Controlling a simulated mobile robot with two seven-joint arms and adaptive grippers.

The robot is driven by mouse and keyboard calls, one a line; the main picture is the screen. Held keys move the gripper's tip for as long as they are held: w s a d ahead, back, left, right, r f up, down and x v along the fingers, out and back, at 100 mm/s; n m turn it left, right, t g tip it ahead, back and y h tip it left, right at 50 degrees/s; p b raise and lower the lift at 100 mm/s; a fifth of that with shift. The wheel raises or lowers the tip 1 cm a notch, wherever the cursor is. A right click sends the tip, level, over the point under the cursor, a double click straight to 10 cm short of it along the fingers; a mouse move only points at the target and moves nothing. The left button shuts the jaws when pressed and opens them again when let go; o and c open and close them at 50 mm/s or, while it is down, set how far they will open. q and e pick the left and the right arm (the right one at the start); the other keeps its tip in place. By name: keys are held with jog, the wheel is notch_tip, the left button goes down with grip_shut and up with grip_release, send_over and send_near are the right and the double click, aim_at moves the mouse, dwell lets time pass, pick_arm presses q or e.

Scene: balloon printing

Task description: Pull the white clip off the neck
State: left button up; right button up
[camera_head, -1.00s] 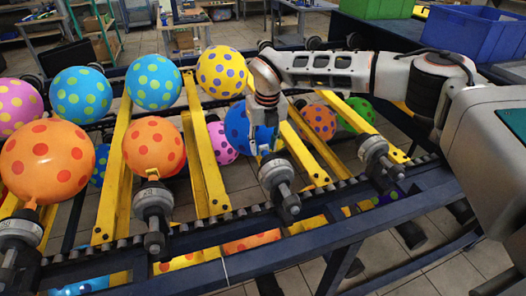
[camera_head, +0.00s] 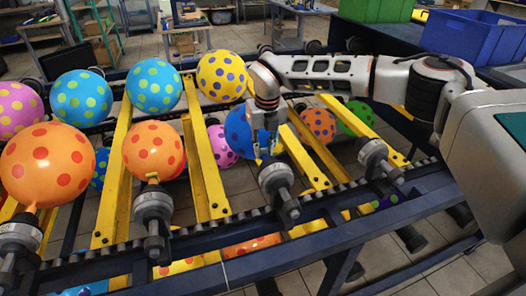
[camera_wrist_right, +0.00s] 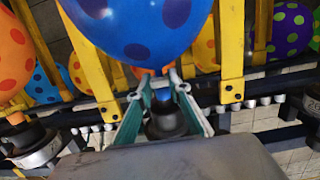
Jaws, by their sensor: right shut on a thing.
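A blue balloon with darker dots (camera_head: 238,131) is on the rack, partly behind my right gripper (camera_head: 265,154). In the right wrist view the blue balloon (camera_wrist_right: 140,28) fills the upper middle. My right gripper (camera_wrist_right: 158,76) is shut at the balloon's neck, just above a dark nozzle (camera_wrist_right: 168,120). The white clip is hard to tell apart between the fingertips; the pale fingers hide most of it. The nozzle, with a grey collar, also shows in the head view (camera_head: 276,178). My left gripper is not in view.
An orange balloon (camera_head: 153,150) and a larger orange one (camera_head: 46,163) stand on nozzles to the left. A yellow balloon (camera_head: 222,76) is behind. Yellow bars (camera_head: 207,172) and a dark blue rail (camera_head: 330,212) border the nozzles. An empty-looking nozzle (camera_head: 376,157) is at right.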

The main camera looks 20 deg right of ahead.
aim_at(264, 149)
jog(key=shift+r+p, duration=2.35)
jog(key=shift+r, duration=1.4)
notch_tip(264, 149, up, 2)
jog(key=shift+r, duration=0.15)
